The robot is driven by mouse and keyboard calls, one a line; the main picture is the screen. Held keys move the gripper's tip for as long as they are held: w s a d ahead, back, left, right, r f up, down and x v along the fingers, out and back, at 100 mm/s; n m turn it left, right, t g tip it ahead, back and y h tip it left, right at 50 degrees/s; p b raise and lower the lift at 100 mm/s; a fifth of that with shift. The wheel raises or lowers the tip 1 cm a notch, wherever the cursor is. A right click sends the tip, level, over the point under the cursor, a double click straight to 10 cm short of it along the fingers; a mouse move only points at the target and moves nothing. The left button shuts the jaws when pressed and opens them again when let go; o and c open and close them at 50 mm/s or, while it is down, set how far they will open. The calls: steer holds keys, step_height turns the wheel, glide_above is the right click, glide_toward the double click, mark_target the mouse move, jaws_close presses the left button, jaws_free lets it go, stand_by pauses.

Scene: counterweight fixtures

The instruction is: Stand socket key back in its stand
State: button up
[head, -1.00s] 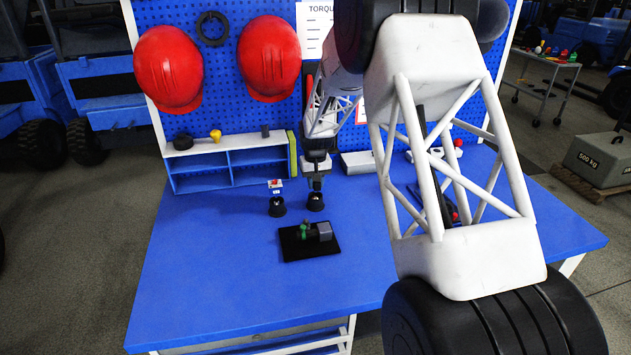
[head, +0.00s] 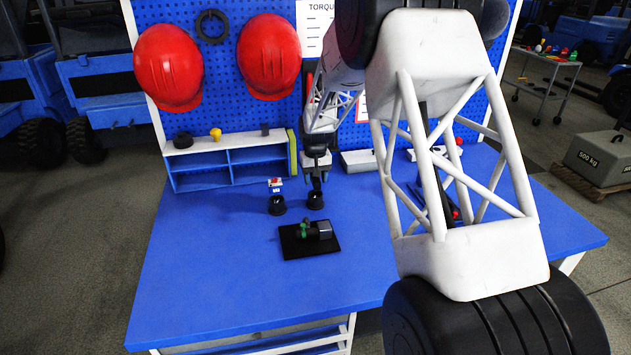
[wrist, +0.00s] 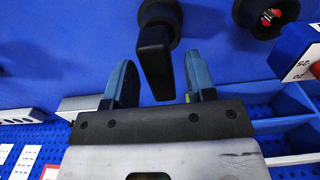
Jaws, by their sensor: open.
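The socket key (wrist: 155,62) is a black bent bar in the wrist view, with its flat arm reaching between my fingers. Its far end meets a round black stand (wrist: 162,14); how deep it sits cannot be told. In the head view this stand (head: 316,201) is the right one of two on the blue bench. My gripper (head: 317,184) is just above it. In the wrist view my gripper (wrist: 158,72) is open, with one blue-grey finger on each side of the key and gaps visible. The key is hard to make out in the head view.
A second black stand (head: 277,206) is close on the left, with a small label block (head: 275,184) behind it. A black plate (head: 297,247) with a grey and green fixture lies in front. A blue shelf (head: 228,163) stands behind. The bench's left front is clear.

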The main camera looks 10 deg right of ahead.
step_height(320, 180, up, 12)
stand_by(0.6)
steer(key=shift+f, duration=0.1)
stand_by(0.4)
steer(key=s+a+r+t, duration=0.1)
steer(key=s+r, duration=0.6)
steer(key=s, duration=0.6)
steer(key=s+a+r, duration=0.1)
steer(key=s+r, duration=0.5)
steer(key=s, duration=0.7)
steer(key=s+f+t, duration=0.1)
steer(key=s+f, duration=0.1)
steer(key=s, duration=2.7)
steer(key=shift+a+f+t, duration=0.3)
steer(key=shift+f, duration=0.1)
